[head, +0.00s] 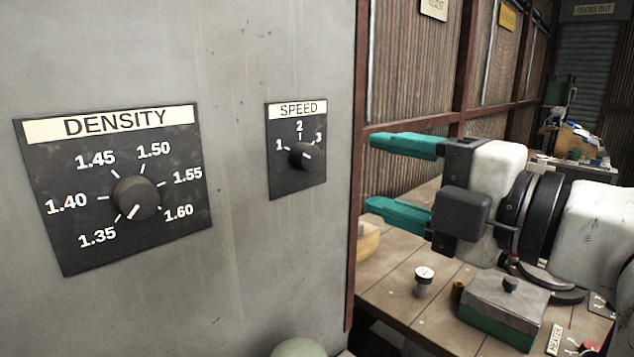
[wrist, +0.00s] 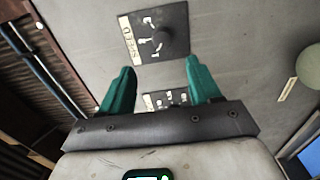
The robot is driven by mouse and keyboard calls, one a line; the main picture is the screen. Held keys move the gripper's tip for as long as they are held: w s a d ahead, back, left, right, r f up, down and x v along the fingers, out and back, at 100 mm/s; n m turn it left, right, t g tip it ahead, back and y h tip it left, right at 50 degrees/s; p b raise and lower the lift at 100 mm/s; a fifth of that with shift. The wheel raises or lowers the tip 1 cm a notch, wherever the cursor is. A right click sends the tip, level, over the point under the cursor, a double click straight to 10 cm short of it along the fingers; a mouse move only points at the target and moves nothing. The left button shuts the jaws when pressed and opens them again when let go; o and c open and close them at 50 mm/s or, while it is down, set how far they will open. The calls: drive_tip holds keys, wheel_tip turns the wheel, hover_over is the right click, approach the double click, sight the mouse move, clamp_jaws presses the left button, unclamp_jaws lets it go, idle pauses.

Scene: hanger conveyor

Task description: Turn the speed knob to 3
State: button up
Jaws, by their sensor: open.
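The speed knob (head: 304,156) is a round black knob on a small dark panel headed SPEED (head: 283,183), with marks 1, 2 and 3. Its white line is small, and I cannot surely tell which mark it points at. My gripper (head: 374,172) has two teal fingers, open and empty, pointing left. It is to the right of the speed panel and apart from the knob. In the wrist view, the speed panel (wrist: 140,50) with its knob (wrist: 164,40) lies beyond the open fingertips of my gripper (wrist: 160,66).
A larger DENSITY panel (head: 80,255) with its own knob (head: 137,198) is on the same grey wall (head: 235,60). A wooden table (head: 395,290) at right holds a green-and-grey box (head: 503,310) and a small white-topped knob (head: 423,280). A pale green dome (head: 298,348) shows at the bottom.

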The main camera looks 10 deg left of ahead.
sight(312, 159)
drive_tip(key=p+x, duration=0.1)
drive_tip(key=x, duration=0.9)
drive_tip(key=shift+w+a+f+p, duration=0.2)
drive_tip(key=shift+w+a+p, duration=0.1)
drive_tip(key=shift+p, duration=0.1)
drive_tip(key=c, duration=1)
